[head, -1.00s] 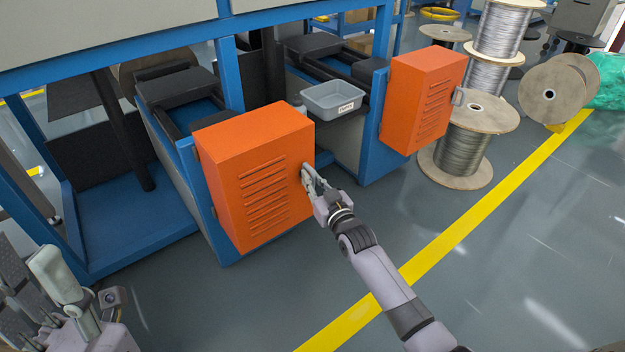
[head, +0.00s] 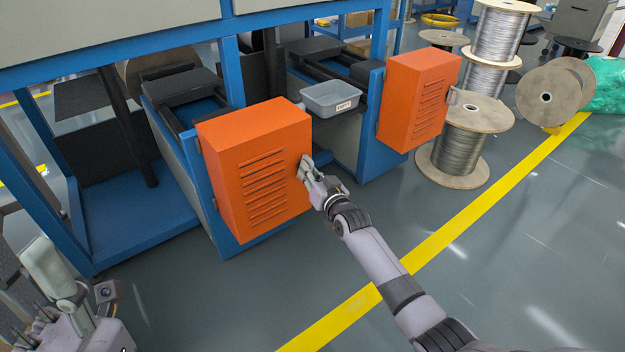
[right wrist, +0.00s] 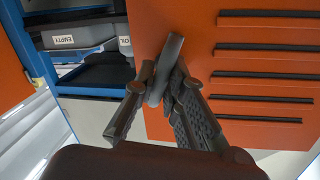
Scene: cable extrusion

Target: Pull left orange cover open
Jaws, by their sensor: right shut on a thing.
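The left orange cover (head: 256,170) is a box with louvre slots on the front of the left blue frame. It looks closed against the frame; a small gap cannot be ruled out. Its handle sits at the right edge, mostly hidden by my right gripper (head: 309,168) in the head view. In the right wrist view the grey handle (right wrist: 167,65) stands between the fingers of my right gripper (right wrist: 168,88), which are shut on it. The cover's orange face (right wrist: 225,65) with dark slots is behind.
A second orange cover (head: 417,98) hangs on the right blue frame. A grey bin (head: 331,99) labelled EMPTY stands between the covers. Wire spools (head: 457,143) stand at the right. Floor before the cover is clear, crossed by a yellow line (head: 440,237).

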